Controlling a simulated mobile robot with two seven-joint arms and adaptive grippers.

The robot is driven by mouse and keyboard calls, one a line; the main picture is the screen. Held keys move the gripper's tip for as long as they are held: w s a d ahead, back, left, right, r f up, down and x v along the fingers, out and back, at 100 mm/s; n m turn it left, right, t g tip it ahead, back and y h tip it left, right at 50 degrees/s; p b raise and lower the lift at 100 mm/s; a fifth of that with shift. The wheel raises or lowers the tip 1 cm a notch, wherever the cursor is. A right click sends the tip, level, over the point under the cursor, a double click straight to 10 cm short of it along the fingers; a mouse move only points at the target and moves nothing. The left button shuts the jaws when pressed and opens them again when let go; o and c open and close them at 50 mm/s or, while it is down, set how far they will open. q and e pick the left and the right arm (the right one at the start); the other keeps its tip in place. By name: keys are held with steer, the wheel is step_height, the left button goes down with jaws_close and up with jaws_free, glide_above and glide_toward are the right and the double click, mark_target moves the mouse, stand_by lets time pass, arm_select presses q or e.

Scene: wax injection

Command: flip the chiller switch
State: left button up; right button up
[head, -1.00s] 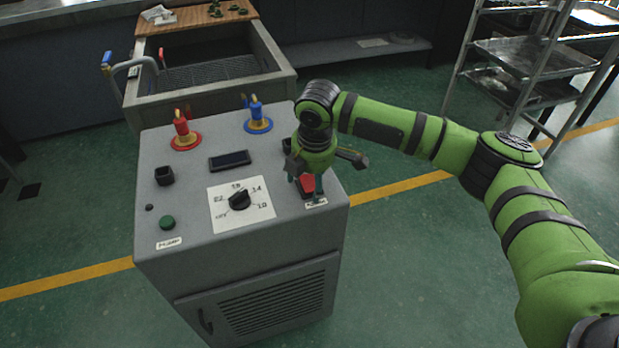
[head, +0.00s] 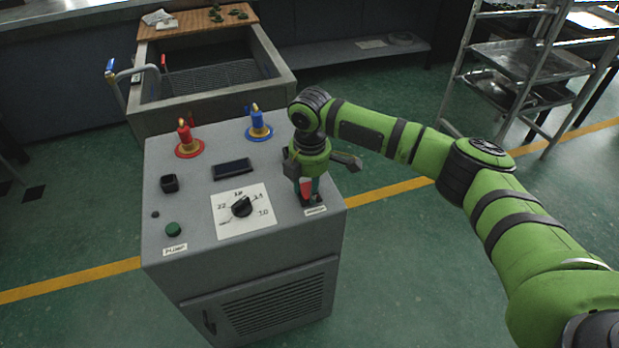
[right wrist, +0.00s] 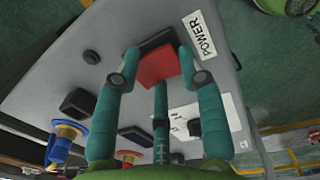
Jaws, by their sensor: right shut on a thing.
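The chiller is a grey cabinet (head: 285,230) with a sloping control top. Its red switch (head: 306,187) sits in a black frame near the right edge, beside a white label. In the right wrist view the red switch (right wrist: 160,65) lies between my teal fingertips, next to the label reading POWER (right wrist: 199,35). My right gripper (head: 308,194) points down over the switch from above and is shut on it. In the head view the fingers partly cover the switch, and I cannot tell its on or off position. My left gripper is not in view.
On the same top are a dial (head: 241,206), a dark display (head: 232,169), a green button (head: 173,229), a red valve (head: 187,142) and a blue valve (head: 258,126). A basin (head: 277,71) stands behind. A metal shelf rack (head: 510,62) stands at back right.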

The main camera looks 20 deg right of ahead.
steer(key=shift+w+r, duration=0.35)
steer(key=shift+r, duration=0.15)
steer(key=shift+w+f+g+p, duration=0.15)
steer(key=shift+w+g+p, duration=0.1)
steer(key=shift+g+p, duration=0.3)
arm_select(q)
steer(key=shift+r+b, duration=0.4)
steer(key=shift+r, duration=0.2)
arm_select(e)
steer(key=shift+f+g, duration=0.1)
steer(key=shift+g, duration=0.65)
steer(key=o, duration=1.3)
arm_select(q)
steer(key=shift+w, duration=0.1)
arm_select(e)
steer(key=shift+w+f, duration=0.1)
steer(key=shift+f, duration=0.1)
